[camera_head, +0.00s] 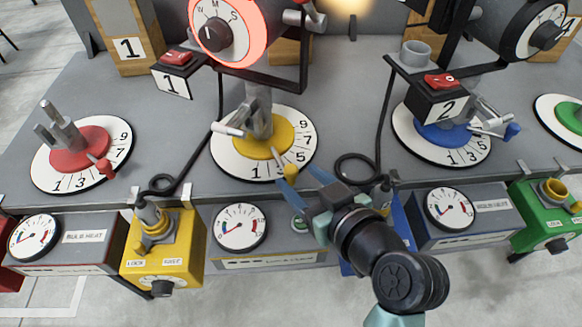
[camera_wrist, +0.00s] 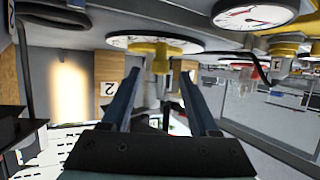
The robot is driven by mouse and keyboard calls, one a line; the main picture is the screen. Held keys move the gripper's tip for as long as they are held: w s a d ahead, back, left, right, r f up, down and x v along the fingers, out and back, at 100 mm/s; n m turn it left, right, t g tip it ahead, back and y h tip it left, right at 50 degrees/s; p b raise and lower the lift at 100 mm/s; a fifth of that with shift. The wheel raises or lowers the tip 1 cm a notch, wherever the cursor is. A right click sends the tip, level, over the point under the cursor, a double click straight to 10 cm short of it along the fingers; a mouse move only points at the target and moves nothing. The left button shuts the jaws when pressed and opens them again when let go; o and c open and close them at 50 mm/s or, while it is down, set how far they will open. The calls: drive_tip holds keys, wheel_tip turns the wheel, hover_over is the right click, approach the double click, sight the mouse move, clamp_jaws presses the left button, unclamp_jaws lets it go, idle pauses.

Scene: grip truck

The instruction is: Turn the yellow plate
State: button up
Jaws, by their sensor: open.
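The yellow plate (camera_head: 262,138) lies in the middle of a white numbered dial (camera_head: 222,150) on the grey bench. A grey post with a lamp stands on it, and a small yellow handle (camera_head: 290,170) sticks out at its front edge. My gripper (camera_head: 302,180) is open, at the bench's front edge, with its blue fingertips close to the handle. In the upside-down wrist view, the yellow plate (camera_wrist: 172,46) and handle (camera_wrist: 160,63) show between the open fingers (camera_wrist: 159,76). I cannot tell whether the fingers touch the handle.
A red plate (camera_head: 80,148) is on the left, and a blue plate (camera_head: 440,134) on the right. Black cables lie between the dials. A yellow box (camera_head: 188,240), gauges and a green box (camera_head: 540,215) line the bench front. A red-lit lamp (camera_head: 235,30) hangs above the yellow plate.

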sight(295, 174)
drive_tip(key=shift+x, duration=2.2)
drive_tip(key=shift+c, duration=0.3)
clamp_jaws()
